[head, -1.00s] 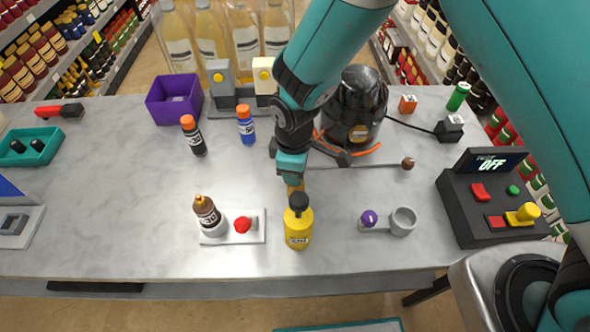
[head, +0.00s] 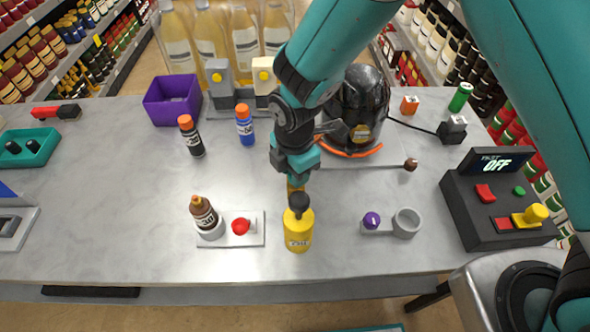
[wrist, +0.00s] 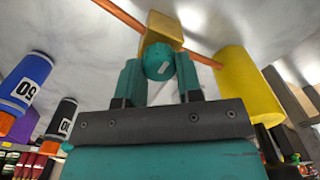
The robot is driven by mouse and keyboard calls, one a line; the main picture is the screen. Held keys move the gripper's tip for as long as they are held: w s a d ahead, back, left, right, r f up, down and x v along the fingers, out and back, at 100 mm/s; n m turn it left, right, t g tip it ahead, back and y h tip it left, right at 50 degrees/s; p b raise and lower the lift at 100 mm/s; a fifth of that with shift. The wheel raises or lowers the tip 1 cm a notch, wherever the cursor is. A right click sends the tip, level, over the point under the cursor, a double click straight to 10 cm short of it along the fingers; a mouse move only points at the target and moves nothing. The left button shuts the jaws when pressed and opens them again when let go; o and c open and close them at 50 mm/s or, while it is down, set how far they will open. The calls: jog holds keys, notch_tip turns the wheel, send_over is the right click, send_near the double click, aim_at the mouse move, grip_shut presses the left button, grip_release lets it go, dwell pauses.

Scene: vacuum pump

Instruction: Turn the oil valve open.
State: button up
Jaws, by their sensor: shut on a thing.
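My gripper (head: 297,165) points down at the middle of the table. In the wrist view, its two teal fingers (wrist: 159,80) are shut on a round teal knob with a white mark, which I take for the oil valve (wrist: 159,61). The knob sits against a gold block (wrist: 165,30) on an orange-brown pipe (wrist: 205,59). In the head view, the gripper hides the knob, and only a bit of gold block (head: 295,184) shows under it. A yellow bottle with a black top (head: 298,235) stands just in front of the gripper.
A brown bottle (head: 204,214) and red knob (head: 240,226) stand on a plate at left. A purple knob (head: 372,219) beside a grey ring (head: 406,222) is at right. A black pump (head: 360,105) is behind my arm. A control box (head: 490,205) reads OFF.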

jog(key=shift+n, duration=0.6)
jog(key=o, duration=0.9)
jog(key=shift+o, duration=0.2)
jog(key=shift+r, duration=0.1)
notch_tip(320, 180, up, 17)
jog(key=b, duration=0.2)
jog(key=shift+r, duration=0.15)
